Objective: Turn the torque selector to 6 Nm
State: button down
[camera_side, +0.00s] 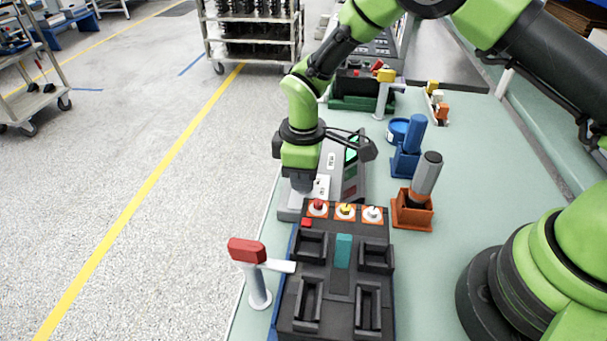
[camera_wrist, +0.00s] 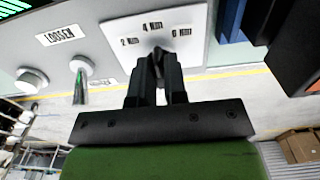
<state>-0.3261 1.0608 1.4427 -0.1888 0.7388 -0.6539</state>
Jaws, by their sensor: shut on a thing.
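The torque selector (camera_wrist: 157,53) is a dark knob on a white plate (camera_wrist: 118,28) marked 2 Nm, 4 Nm and 6 Nm in the wrist view. My gripper (camera_wrist: 157,72) is shut on the selector, with its dark fingers on both sides of the knob. The knob's tip shows just below the 4 Nm mark; its exact setting is hard to tell. In the side view my gripper (camera_side: 302,186) reaches down to the grey control box (camera_side: 352,182), and the selector is hidden behind it. Part of the white plate (camera_side: 321,186) shows beside the fingers.
A LOOSEN label (camera_wrist: 57,36), a round knob (camera_wrist: 31,80) and a toggle lever (camera_wrist: 81,72) sit left of the plate. A black fixture (camera_side: 342,282) with coloured buttons stands in front. An orange holder (camera_side: 412,213) and blue holder (camera_side: 405,163) stand to the right.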

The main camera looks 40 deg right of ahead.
jog(key=shift+m, duration=0.3)
jog(key=m, duration=0.4)
jog(key=shift+m, duration=2.2)
jog(key=c, duration=1.2)
grip_release()
jog(key=shift+o, duration=0.2)
jog(key=shift+r, duration=0.1)
notch_tip(320, 180, up, 9)
jog(key=shift+r, duration=0.4)
